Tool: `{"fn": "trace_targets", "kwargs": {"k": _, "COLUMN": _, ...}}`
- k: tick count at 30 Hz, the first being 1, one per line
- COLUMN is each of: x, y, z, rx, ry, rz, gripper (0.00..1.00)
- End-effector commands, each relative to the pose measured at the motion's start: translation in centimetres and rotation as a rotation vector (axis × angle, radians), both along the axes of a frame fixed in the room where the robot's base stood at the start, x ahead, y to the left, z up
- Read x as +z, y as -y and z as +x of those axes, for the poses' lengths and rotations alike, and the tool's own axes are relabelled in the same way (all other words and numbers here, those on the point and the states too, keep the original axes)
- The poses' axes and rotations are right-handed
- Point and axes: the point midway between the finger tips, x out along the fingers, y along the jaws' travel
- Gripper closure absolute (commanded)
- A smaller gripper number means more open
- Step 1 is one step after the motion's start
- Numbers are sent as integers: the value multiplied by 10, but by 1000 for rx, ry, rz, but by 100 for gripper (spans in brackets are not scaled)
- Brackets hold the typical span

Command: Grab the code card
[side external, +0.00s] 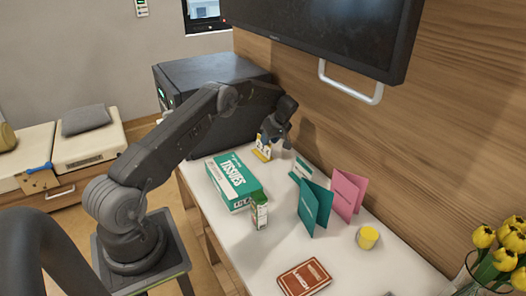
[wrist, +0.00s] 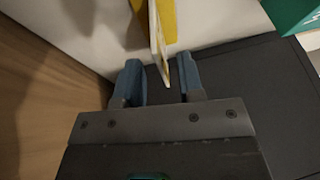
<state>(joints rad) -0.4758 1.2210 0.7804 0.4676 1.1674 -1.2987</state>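A white card with markings, which looks like the code card (side external: 264,142), stands upright in a yellow holder (side external: 262,154) at the back of the white tabletop, near the wall. My gripper (side external: 270,132) reaches down over it from behind and above. In the wrist view the card (wrist: 158,42) shows nearly edge-on, with the yellow holder (wrist: 168,18) beside it. The card's near end sits between the two blue fingers of my gripper (wrist: 160,78), with a gap on each side. The fingers are open. The side external view partly hides the card behind the gripper.
A teal tissue box (side external: 234,180) and a small carton (side external: 259,211) stand in front. Folded teal (side external: 315,207) and pink (side external: 347,193) cards, a yellow cup (side external: 367,237) and a red box (side external: 304,278) are to the right. A dark cabinet (side external: 205,82) stands behind; a screen (side external: 320,30) hangs above.

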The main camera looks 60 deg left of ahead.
Motion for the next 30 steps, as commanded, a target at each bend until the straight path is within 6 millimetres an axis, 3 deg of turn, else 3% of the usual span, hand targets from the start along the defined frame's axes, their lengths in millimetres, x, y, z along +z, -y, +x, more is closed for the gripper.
{"fn": "trace_targets", "kwargs": {"k": 7, "x": -33, "y": -15, "z": -7, "rx": 0, "ry": -1, "rz": 0, "gripper": 65}}
{"fn": "trace_targets", "kwargs": {"k": 15, "x": -37, "y": -17, "z": -8, "rx": 1, "ry": 0, "rz": 1, "gripper": 65}}
{"fn": "trace_targets", "kwargs": {"k": 26, "x": -37, "y": -17, "z": -8, "rx": 0, "ry": 0, "rz": 1, "gripper": 99}}
{"fn": "trace_targets", "kwargs": {"k": 30, "x": -37, "y": -17, "z": -8, "rx": 0, "ry": 0, "rz": 1, "gripper": 100}}
